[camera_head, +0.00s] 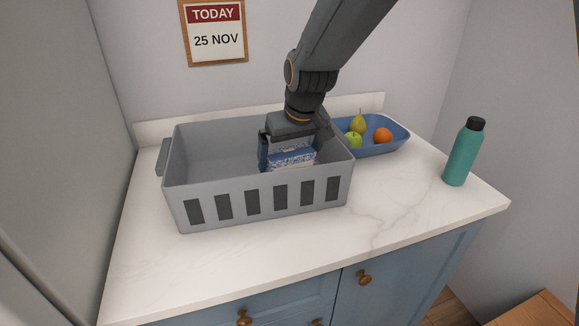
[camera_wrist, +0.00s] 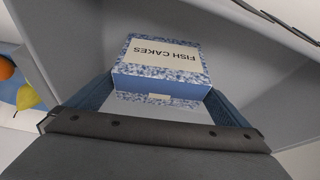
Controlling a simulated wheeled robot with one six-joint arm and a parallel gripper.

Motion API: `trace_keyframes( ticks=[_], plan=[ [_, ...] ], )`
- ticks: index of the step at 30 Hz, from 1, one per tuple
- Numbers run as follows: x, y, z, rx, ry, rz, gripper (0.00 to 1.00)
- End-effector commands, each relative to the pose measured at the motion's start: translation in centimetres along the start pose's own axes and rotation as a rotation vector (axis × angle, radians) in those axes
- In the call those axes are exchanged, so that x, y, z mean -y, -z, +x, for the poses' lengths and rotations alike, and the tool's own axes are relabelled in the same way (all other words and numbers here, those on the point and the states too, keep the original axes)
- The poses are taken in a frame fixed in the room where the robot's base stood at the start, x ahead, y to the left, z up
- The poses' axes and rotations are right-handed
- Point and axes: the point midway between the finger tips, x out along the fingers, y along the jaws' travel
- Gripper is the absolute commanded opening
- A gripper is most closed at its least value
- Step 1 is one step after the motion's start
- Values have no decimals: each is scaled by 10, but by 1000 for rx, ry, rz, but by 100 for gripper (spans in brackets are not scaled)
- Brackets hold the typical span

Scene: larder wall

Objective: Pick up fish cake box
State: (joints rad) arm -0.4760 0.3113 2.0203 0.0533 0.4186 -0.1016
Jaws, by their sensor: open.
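The fish cake box (camera_wrist: 163,60) is blue and white, with "FISH CAKES" printed on its top. In the head view the box (camera_head: 292,158) sits inside the grey crate (camera_head: 262,204), toward its right end. My gripper (camera_head: 288,155) reaches down into the crate from above, over the box. In the wrist view my gripper (camera_wrist: 158,98) has its two blue fingers apart, one at each side of the box's near end. I cannot tell whether the fingers touch the box. The box's lower part is hidden in the head view by the crate's front wall.
A blue bowl (camera_head: 377,150) with a pear, a green apple and an orange stands just right of the crate. A teal bottle (camera_head: 461,155) stands further right. The crate's left half looks empty. The countertop (camera_head: 240,257) in front is clear.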

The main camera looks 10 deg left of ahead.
Motion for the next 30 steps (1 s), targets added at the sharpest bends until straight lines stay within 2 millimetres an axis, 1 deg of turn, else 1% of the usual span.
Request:
trace_keyframes(
  ticks=[3,6,9,15,16,20,21,23,30],
  plan=[
    [1,-1,15,3,0,0,100],
    [1,-1,24,1,0,0,100],
    [0,-1,28,1,0,0,100],
    [0,0,28,0,0,0,100],
    [0,0,28,0,0,0,97],
    [0,0,28,0,0,0,75],
    [0,0,28,0,0,0,68],
    [0,0,28,0,0,0,59],
    [0,1,26,-3,0,0,60]
  ],
)
